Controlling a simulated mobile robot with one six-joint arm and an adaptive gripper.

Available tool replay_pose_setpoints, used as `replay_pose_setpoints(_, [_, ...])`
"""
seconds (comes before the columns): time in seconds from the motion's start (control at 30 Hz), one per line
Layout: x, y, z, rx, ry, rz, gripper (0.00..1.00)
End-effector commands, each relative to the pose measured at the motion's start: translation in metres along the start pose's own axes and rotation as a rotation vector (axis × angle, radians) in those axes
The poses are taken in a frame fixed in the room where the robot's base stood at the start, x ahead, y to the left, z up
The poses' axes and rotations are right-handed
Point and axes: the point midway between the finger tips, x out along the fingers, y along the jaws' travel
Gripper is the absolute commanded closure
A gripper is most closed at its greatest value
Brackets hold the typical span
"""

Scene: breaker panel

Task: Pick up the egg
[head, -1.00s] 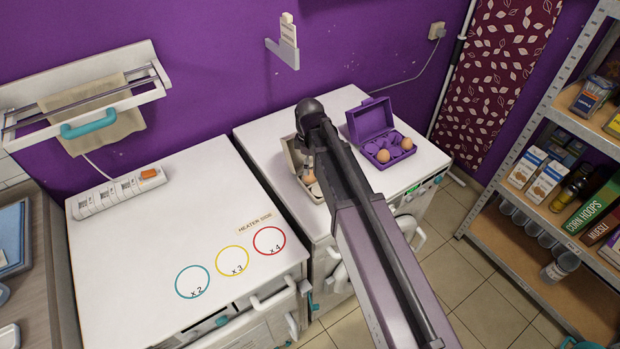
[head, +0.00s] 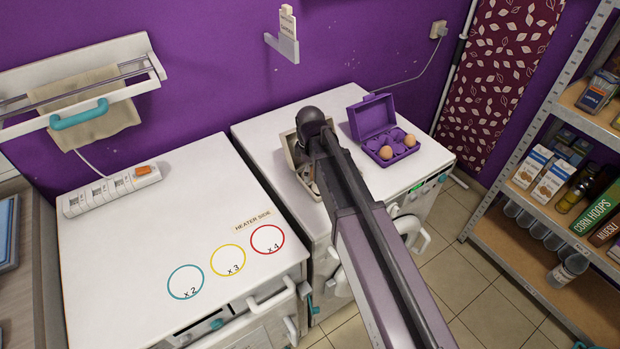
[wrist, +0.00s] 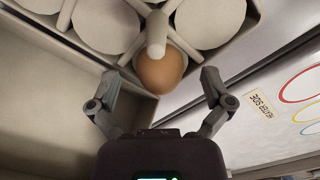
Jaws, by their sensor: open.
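A brown egg (wrist: 162,72) sits in a cup of a pale egg carton (wrist: 105,25) in the wrist view. The carton (head: 290,148) also shows in the head view, on the right-hand white appliance and mostly hidden behind my arm. My gripper (wrist: 157,82) is open, with one finger on each side of the egg and a visible gap to both. Whether the fingertips are level with the egg is hard to tell. In the head view my arm hides the gripper and that egg.
A purple open carton (head: 376,122) with two brown eggs stands right of my arm. The left white top (head: 120,230) has coloured rings and a power strip (head: 110,190). A stocked shelf (head: 500,235) stands at the right. A wall bracket (head: 284,45) is above.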

Motion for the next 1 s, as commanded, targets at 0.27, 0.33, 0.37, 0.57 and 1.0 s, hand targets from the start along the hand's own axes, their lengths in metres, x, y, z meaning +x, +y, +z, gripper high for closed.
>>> replay_pose_setpoints(0.27, [0.0021,-0.0001,-0.0001,0.000,0.000,0.000,0.00])
replay_pose_setpoints(0.33, [0.0021,-0.0001,-0.0001,0.000,0.000,0.000,0.00])
replay_pose_setpoints(0.37, [0.0021,-0.0001,-0.0001,0.000,0.000,0.000,0.00])
replay_pose_setpoints(0.57, [0.0021,-0.0001,-0.0001,0.000,0.000,0.000,0.00])
replay_pose_setpoints(1.0, [0.0022,-0.0001,0.0000,0.000,0.000,0.000,0.87])
